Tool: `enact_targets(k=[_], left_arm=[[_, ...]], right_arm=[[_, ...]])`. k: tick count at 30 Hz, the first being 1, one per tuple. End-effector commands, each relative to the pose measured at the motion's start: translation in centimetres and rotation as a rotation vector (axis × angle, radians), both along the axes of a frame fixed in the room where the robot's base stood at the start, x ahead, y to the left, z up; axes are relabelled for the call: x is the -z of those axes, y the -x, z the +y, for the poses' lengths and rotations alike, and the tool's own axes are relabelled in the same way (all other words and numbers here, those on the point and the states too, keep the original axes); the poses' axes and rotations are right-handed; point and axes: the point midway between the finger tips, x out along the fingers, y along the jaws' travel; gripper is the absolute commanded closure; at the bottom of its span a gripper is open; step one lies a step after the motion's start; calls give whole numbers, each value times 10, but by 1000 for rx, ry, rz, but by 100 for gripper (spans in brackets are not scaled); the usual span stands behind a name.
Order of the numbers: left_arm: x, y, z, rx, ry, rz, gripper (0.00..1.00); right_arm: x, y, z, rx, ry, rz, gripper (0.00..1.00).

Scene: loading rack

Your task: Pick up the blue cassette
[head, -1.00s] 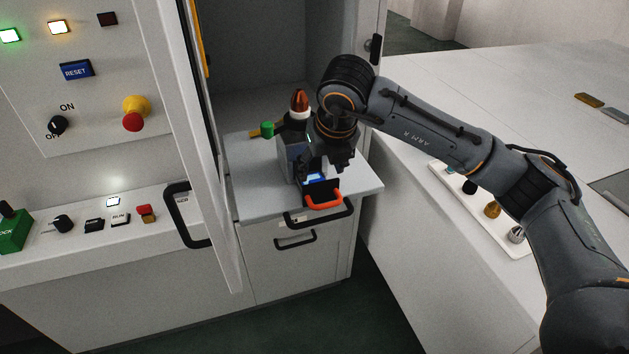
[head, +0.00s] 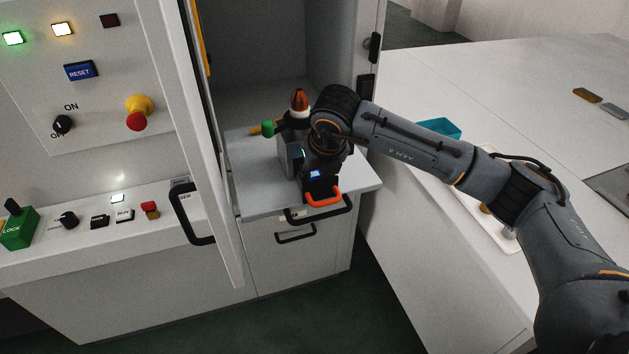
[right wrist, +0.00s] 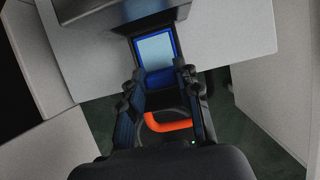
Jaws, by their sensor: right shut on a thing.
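The blue cassette (right wrist: 160,78) shows in the right wrist view as a blue frame with a pale window, between the two fingers of my right gripper (right wrist: 160,86). The fingers are shut on its sides. In the head view only a small bright blue patch of the cassette (head: 315,175) shows below my right gripper (head: 318,182), which hides most of it. An orange handle (head: 324,197) on a dark part sits just in front, and it also shows between the fingers in the right wrist view (right wrist: 168,122). My left gripper is in neither view.
A grey device (head: 291,155) with a red-and-white beacon (head: 299,101) and a green knob (head: 268,128) stands on the pale shelf (head: 262,192). An open door (head: 188,130) stands left of it. A white table (head: 500,85) on the right holds a teal bin (head: 440,128).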

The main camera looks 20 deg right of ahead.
Motion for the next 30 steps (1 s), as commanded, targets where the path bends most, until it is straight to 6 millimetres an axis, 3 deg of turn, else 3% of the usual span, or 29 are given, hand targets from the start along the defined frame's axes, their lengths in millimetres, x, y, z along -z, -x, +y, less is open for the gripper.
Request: enact_targets(k=[8,14,20,30], left_arm=[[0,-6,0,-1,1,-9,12],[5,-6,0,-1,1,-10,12],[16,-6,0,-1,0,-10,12],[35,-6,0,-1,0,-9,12]], right_arm=[[-1,0,0,0,1,0,94],[-14,-1,0,0,0,-3,94],[-47,-1,0,0,0,-6,94],[-122,-1,0,1,-1,-5,94]])
